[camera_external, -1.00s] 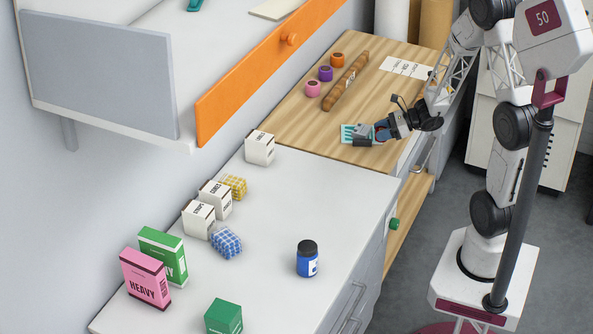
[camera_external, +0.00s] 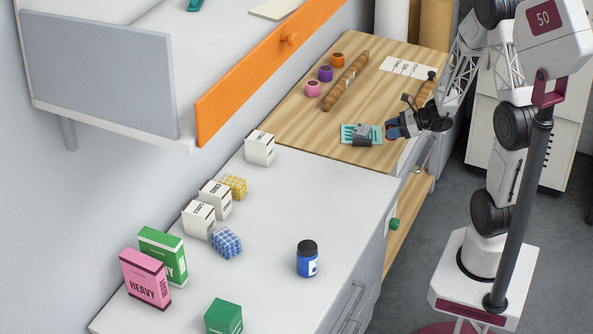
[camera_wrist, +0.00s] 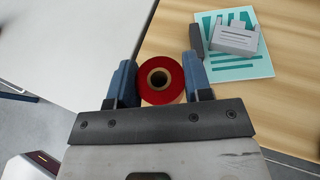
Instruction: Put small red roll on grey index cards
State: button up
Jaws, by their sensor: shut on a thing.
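The small red roll (camera_wrist: 176,93) shows its round end and pale core in the wrist view. It sits between the two fingers of my gripper (camera_wrist: 160,80), which is shut on it. In the external view my gripper (camera_external: 392,129) is near the right edge of the wooden worktop, and I cannot make out the roll there. A grey block with printed lines (camera_wrist: 234,40), seemingly the grey index cards, rests on a teal-and-white sheet (camera_wrist: 247,68), right of and beyond the roll. The block (camera_external: 363,129) and sheet (camera_external: 347,133) lie left of my gripper in the external view.
A dark grey piece (camera_wrist: 195,41) adjoins the grey block. Orange (camera_external: 337,60), purple (camera_external: 326,73) and pink (camera_external: 313,89) rolls stand farther back, beside a long brown roll (camera_external: 346,82). A printed white paper (camera_external: 405,67) lies behind. The wooden top (camera_external: 290,125) is clear at front left.

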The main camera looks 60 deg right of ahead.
send_over(362, 129)
jog(key=shift+w+d+f, duration=0.1)
jog(key=shift+f, duration=0.65)
jog(key=shift+f, duration=0.1)
jog(key=shift+f, duration=1.65)
jog(key=shift+f, duration=0.15)
jog(key=o, duration=0.9)
jog(key=shift+r, duration=0.2)
jog(key=shift+v, duration=6.05)
